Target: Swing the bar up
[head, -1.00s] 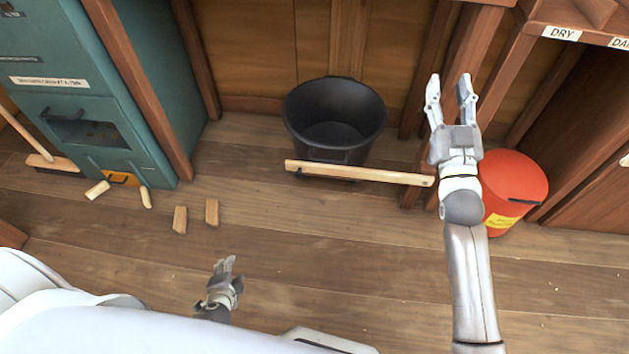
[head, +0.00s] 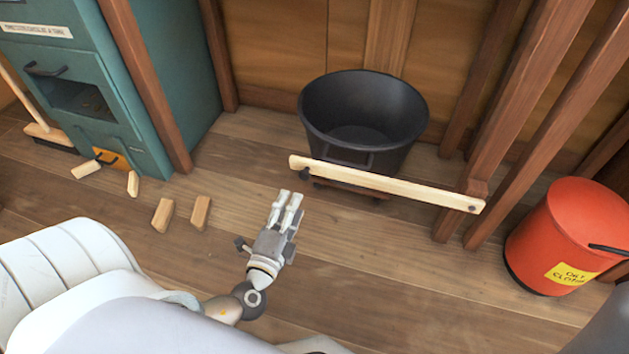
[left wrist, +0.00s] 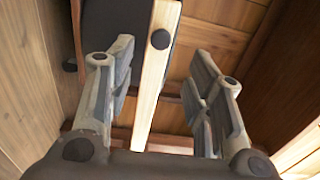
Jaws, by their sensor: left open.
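A pale wooden bar (head: 385,184) stretches across the front of a black tub. The bar looks about level. My left gripper (head: 290,196) is open and empty, just below and left of the bar's free end in the head view. In the left wrist view the bar (left wrist: 152,85) shows beyond and between the spread fingers (left wrist: 158,92), with a dark round knob on it. No contact shows. My right gripper is out of view.
The black tub (head: 363,115) stands behind the bar. A red bin (head: 570,235) is at the right, beyond wooden posts (head: 510,100). A teal cabinet (head: 165,60) and loose wood blocks (head: 162,215) are at the left.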

